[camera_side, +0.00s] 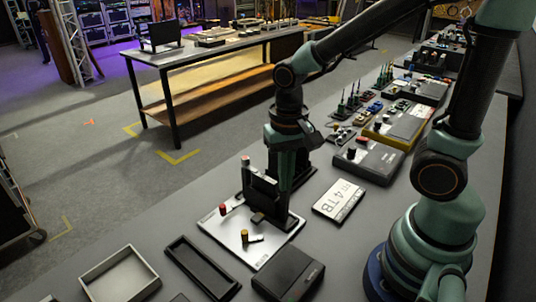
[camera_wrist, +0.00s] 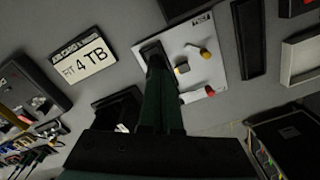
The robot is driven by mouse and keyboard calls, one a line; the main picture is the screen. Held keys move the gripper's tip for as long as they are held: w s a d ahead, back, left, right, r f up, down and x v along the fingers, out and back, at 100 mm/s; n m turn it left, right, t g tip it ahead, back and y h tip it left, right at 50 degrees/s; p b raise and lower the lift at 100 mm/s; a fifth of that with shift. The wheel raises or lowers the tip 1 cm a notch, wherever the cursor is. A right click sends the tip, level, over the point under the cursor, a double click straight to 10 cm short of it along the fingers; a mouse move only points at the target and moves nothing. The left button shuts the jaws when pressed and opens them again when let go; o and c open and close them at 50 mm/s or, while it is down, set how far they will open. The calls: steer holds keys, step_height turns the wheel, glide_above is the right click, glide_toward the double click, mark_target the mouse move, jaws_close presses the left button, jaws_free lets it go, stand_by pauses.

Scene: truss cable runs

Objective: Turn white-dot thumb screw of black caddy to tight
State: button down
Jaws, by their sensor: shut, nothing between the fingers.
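A pale plate (camera_side: 213,226) lies on the bench and also shows in the wrist view (camera_wrist: 228,62). The wrist view also shows the red knob (camera_wrist: 209,91) and the yellow knob (camera_wrist: 205,53). A dark upright part stands by my gripper; I cannot tell how much of it is the black caddy. My gripper (camera_side: 272,207) points down over the plate's right side, shut and empty; its fingers (camera_wrist: 156,64) hide part of the plate. I cannot make out a white dot clearly.
A "4 TB" card (camera_side: 339,200) lies right of the plate. A black case (camera_side: 288,272), a black tray (camera_side: 203,268) and a grey tray (camera_side: 120,276) lie in front. Boxes (camera_side: 368,160) line the bench behind. Bare bench lies left of the plate.

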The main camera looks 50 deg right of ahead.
steer(key=shift+w+d, duration=0.25)
steer(key=shift+d, duration=0.1)
stand_by(0.6)
steer(key=shift+s+d, duration=0.2)
steer(key=shift+d, duration=0.25)
steer(key=shift+s, duration=0.15)
step_height(320, 180, up, 6)
steer(key=shift+s+a, duration=0.15)
steer(key=shift+s, duration=0.2)
stand_by(0.6)
steer(key=w+d+r+n+t, duration=0.1)
steer(key=d+r+n+t, duration=0.2)
steer(key=r+n+t, duration=0.2)
steer(key=shift+n+t, duration=0.3)
steer(key=shift+n, duration=0.2)
